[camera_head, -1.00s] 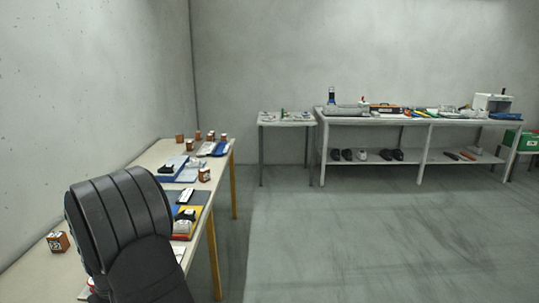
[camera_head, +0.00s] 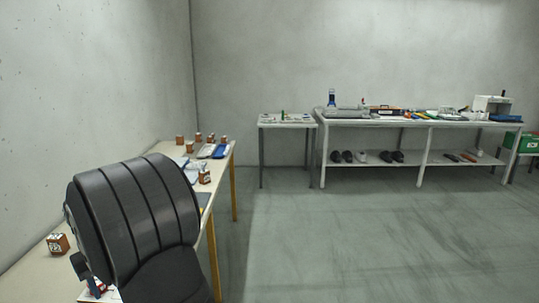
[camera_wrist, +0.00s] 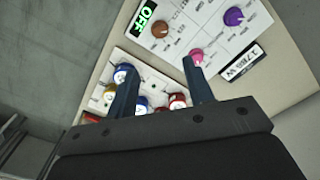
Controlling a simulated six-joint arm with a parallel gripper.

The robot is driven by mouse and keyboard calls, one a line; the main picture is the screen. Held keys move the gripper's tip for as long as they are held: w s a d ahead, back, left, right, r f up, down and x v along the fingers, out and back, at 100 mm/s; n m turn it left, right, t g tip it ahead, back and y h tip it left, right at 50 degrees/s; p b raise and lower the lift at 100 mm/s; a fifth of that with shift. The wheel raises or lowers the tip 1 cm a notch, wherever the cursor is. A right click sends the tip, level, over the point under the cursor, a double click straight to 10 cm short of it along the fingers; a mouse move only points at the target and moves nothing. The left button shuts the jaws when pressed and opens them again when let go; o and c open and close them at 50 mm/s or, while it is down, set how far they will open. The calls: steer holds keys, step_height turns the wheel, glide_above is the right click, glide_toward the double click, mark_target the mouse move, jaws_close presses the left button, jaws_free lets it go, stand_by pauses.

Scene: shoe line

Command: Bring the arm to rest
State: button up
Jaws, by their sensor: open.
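My gripper (camera_wrist: 160,82) shows in the wrist view with its two dark fingers apart and nothing between them. The fingers extend over a small white board with several coloured round parts (camera_wrist: 124,73) and toward a white panel (camera_wrist: 178,42). The panel carries a brown knob (camera_wrist: 160,28), a purple knob (camera_wrist: 233,16), a pink knob (camera_wrist: 196,56) and a green OFF label. I cannot tell whether the fingers touch anything. In the head view my black arm covers much of the near table.
The long beige table (camera_head: 25,270) runs along the left wall, with a marked brown block (camera_head: 58,243) at its near end and several blocks at its far end. A small table (camera_head: 287,124) and a long bench (camera_head: 420,122) stand at the back. The floor (camera_head: 370,240) between is clear.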

step_height(320, 180, down, 15)
steer(key=shift+r, duration=0.1)
steer(key=m, duration=0.3)
steer(key=shift+r, duration=0.1)
steer(key=m, duration=0.5)
step_height(320, 180, up, 8)
stand_by(0.3)
stand_by(3.3)
